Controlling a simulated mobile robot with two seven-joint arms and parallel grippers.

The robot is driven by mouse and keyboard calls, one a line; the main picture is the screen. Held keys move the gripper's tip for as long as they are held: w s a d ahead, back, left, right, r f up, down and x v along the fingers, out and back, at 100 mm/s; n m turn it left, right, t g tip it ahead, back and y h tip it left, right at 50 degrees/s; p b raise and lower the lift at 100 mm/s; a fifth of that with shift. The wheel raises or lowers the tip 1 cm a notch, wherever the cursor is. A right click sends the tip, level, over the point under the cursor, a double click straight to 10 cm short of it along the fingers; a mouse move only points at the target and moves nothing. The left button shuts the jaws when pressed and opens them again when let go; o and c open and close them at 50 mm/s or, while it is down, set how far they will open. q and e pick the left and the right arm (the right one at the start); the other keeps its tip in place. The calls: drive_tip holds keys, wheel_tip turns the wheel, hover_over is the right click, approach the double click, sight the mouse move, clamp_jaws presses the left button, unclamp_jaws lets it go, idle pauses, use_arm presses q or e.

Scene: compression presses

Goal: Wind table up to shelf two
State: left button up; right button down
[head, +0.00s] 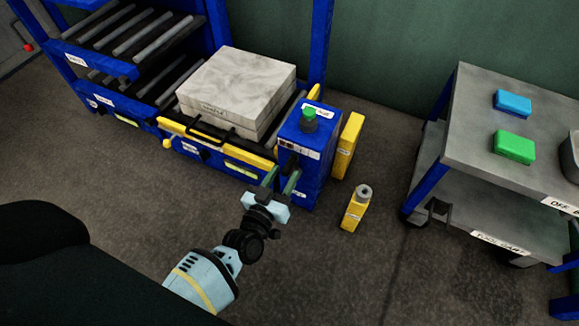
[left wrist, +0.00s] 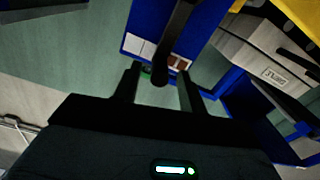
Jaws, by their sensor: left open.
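The table (head: 215,142) is low, with a yellow front edge and rollers, and bears a pale marbled slab block (head: 238,82). At its right end stands a blue box (head: 312,165) with a green knob (head: 309,118) on top. In the left wrist view a dark crank-like handle (left wrist: 174,45) with a rounded end shows in front of the blue box (left wrist: 140,22). My left gripper (head: 281,181) is open at the box's front. Its fingers (left wrist: 160,88) are on either side of the handle's end; contact cannot be told. My right gripper is not in view.
A blue rack (head: 128,72) with roller shelves stands left of the table. A yellow post (head: 348,145) and a yellow container (head: 355,208) stand right of the box. A grey cart (head: 470,130) with blue and green blocks is at right. The front floor is clear.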

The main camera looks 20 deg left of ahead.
sight(294, 158)
use_arm(q)
drive_tip(key=shift+w+d+b, duration=0.1)
drive_tip(key=shift+w+b, duration=0.4)
drive_tip(key=shift+w, duration=1.3)
clamp_jaws()
